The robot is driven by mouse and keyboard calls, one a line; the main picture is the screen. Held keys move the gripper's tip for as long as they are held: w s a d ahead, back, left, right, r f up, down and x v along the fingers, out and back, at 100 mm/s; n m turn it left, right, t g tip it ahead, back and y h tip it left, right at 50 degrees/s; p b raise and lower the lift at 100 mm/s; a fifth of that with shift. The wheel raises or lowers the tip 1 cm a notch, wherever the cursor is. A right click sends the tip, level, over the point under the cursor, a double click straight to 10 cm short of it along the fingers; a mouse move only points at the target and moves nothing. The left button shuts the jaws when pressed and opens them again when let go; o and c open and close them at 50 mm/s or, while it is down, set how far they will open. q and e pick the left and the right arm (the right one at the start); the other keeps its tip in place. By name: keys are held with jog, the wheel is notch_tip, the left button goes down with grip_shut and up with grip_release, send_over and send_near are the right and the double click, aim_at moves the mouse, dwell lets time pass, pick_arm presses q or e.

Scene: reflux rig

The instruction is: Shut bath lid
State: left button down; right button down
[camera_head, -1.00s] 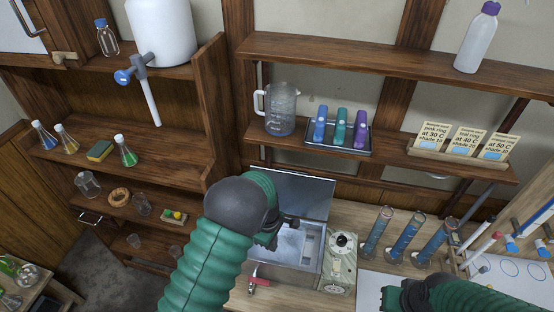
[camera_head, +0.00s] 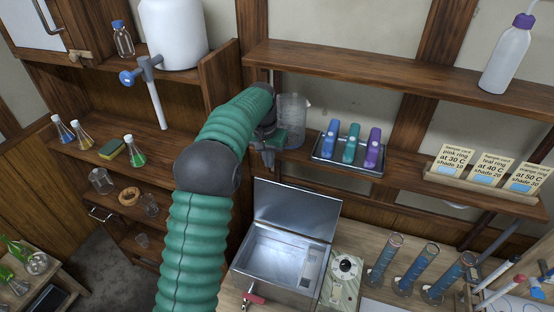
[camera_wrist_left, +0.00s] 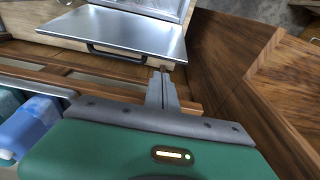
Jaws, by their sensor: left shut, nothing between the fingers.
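The bath (camera_head: 272,262) is a metal box on the bench, and its inside shows from above. Its lid (camera_head: 295,210) stands open, tilted up at the back edge. In the left wrist view the lid (camera_wrist_left: 115,32) shows its outer face with a dark bar handle (camera_wrist_left: 115,54). My left gripper (camera_head: 268,158) is above and behind the lid, in front of the jug by the shelf. Its fingers (camera_wrist_left: 164,88) are shut and empty, apart from the lid. My right gripper is out of view.
A glass jug (camera_head: 292,118) is close beside my left gripper. A dial unit (camera_head: 343,272) and blue-filled cylinders (camera_head: 385,258) stand right of the bath. A red tap (camera_head: 252,299) is at its front.

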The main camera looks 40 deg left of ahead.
pick_arm(q)
notch_tip(320, 180, down, 7)
jog(key=w+p, duration=0.1)
jog(key=p, duration=0.1)
jog(key=shift+w, duration=0.2)
jog(key=shift+s, duration=0.1)
jog(key=shift+a+f, duration=0.1)
